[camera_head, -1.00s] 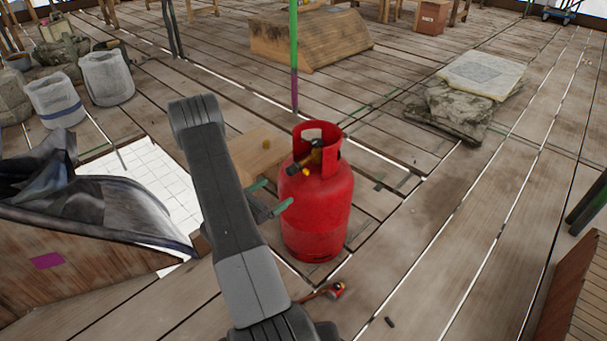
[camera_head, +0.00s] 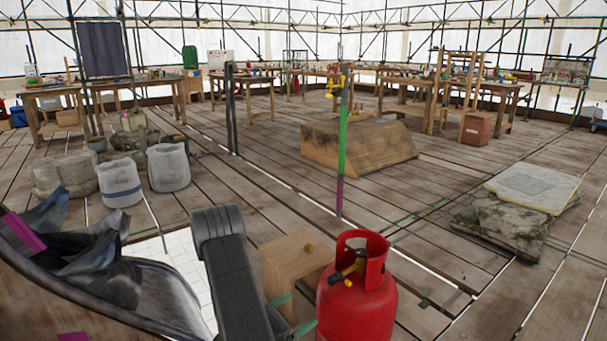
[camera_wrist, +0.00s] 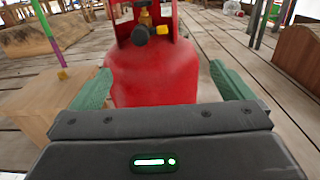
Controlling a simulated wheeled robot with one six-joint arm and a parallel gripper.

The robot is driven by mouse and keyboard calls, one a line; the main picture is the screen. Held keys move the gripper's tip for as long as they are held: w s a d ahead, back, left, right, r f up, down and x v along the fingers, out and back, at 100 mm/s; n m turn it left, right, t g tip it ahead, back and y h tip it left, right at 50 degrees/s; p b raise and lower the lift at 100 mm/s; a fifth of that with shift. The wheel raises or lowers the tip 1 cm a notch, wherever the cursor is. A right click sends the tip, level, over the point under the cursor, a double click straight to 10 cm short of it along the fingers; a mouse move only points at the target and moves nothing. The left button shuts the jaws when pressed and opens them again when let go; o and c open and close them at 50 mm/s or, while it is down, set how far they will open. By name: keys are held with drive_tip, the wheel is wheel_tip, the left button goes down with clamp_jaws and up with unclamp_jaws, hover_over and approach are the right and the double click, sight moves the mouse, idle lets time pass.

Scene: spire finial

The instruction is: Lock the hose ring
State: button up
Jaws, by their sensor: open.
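A red gas cylinder (camera_head: 357,300) with a collar handle stands upright on the plank floor, cut by the lower edge of the head view. A dark valve with a brass-yellow fitting (camera_head: 348,275) sits at its top; the valve also shows in the wrist view (camera_wrist: 152,30). My gripper (camera_head: 291,313) has green fingers and is beside the cylinder's left side. In the wrist view my gripper (camera_wrist: 162,88) is open, its fingers apart with the red cylinder body beyond and between them. I cannot make out a hose ring for certain.
A wooden block (camera_head: 290,262) stands just left of the cylinder. A green and purple pole (camera_head: 342,150) rises behind it. A wooden ramp (camera_head: 358,145), white sacks (camera_head: 168,167) and stacked stone slabs (camera_head: 515,210) lie around. Floor planks right of the cylinder are clear.

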drive_tip(key=shift+x, duration=2.6)
drive_tip(key=shift+d, duration=0.1)
